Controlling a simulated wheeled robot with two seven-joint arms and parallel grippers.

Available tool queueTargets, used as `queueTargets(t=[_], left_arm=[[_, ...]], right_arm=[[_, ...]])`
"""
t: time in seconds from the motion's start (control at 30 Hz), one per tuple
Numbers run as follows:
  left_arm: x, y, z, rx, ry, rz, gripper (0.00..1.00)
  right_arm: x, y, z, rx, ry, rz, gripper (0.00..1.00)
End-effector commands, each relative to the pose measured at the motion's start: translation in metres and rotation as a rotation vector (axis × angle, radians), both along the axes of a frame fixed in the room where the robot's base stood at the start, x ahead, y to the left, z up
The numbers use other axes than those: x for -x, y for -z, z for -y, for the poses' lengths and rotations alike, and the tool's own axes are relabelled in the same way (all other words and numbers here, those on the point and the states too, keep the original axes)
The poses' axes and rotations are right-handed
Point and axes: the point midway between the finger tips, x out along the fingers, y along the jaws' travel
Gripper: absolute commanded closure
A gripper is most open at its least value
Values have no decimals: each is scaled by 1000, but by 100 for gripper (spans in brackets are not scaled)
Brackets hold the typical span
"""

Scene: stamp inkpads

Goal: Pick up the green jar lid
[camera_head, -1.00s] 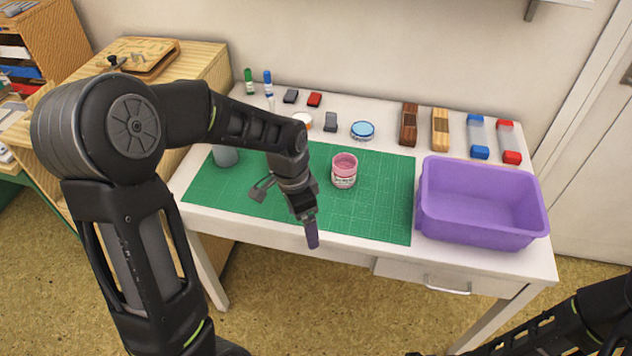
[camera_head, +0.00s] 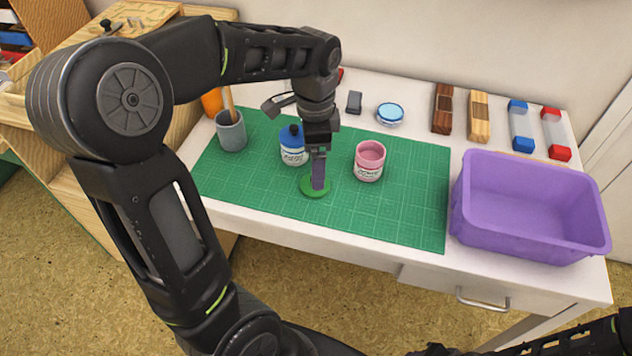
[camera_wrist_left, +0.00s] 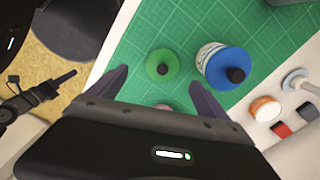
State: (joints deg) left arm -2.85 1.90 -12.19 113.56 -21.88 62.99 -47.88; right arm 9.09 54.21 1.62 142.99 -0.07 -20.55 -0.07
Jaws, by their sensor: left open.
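The green jar lid (camera_head: 306,190) lies flat on the green cutting mat. In the left wrist view it is a green disc with a dark knob (camera_wrist_left: 162,65). My left gripper (camera_head: 318,186) points down over the lid and covers part of it in the head view. In the wrist view its fingers (camera_wrist_left: 158,77) are open, with the lid between and slightly beyond the tips. I cannot tell whether they touch it. Part of my right gripper (camera_head: 435,350) shows at the bottom edge of the head view; its jaw state is unclear.
A blue-topped jar (camera_head: 293,148) stands close behind the lid, left of it. An open pink jar (camera_head: 369,161) stands to its right. A grey cup (camera_head: 231,132) is at the mat's left and a purple bin (camera_head: 528,240) at the right. The mat's front right (camera_head: 400,215) is clear.

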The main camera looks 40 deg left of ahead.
Motion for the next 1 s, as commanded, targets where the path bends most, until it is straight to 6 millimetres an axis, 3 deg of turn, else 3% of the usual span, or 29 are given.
queueTargets(t=[0.13,0.47,0.8,1.0], left_arm=[[0,15,0,1,0,-1,11],[0,18,0,1,0,-1,11],[-3,61,-3,1,0,-4,11],[-4,69,-3,0,-1,1,11]], right_arm=[[0,2,0,0,0,0,65],[0,2,0,0,0,0,65],[0,4,0,0,0,0,65],[0,4,0,0,0,0,65]])
